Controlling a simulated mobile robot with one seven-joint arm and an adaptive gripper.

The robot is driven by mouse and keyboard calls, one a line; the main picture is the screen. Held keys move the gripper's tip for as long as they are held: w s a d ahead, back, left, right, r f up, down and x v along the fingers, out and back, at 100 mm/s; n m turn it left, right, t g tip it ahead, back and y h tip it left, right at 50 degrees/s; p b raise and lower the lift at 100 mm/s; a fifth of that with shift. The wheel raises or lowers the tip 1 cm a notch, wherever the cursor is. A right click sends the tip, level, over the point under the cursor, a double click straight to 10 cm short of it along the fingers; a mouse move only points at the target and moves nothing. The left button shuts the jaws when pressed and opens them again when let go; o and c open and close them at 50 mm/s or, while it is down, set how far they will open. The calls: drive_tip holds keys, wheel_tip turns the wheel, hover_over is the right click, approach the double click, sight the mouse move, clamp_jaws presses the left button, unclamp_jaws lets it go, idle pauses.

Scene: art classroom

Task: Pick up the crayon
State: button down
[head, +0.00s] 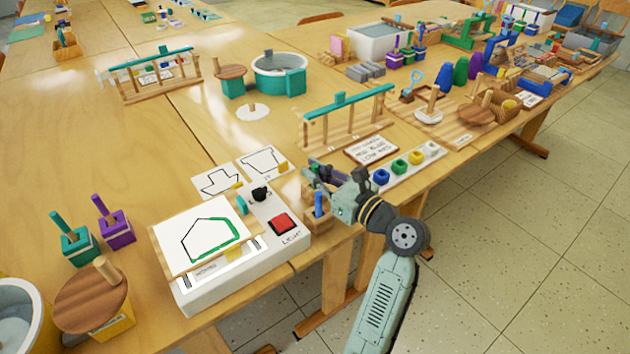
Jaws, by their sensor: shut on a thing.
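A blue crayon-like stick (319,204) stands upright at a small wooden block (318,221), just right of the white light box. My gripper (318,186) reaches in from the right, at the stick's upper end. It is shut on the crayon, though its dark fingers are small here and the exact contact is hard to make out. The crayon's top is partly hidden by the fingers. I cannot tell whether the crayon's lower end still rests in the block.
The light box (215,290) has a red button (282,224) and a pentagon drawing on top. Drawing cards (262,163) lie behind it. A wooden rack (345,118) and a tray of coloured pieces (408,165) stand close behind my gripper. Open floor lies to the right.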

wheel_tip(320, 180, up, 10)
drive_tip(key=shift+r, duration=0.1)
drive_tip(key=c, duration=2.2)
unclamp_jaws()
drive_tip(key=shift+c, duration=0.2)
clamp_jaws()
drive_tip(key=shift+s+p, duration=0.1)
drive_tip(key=shift+p, duration=0.2)
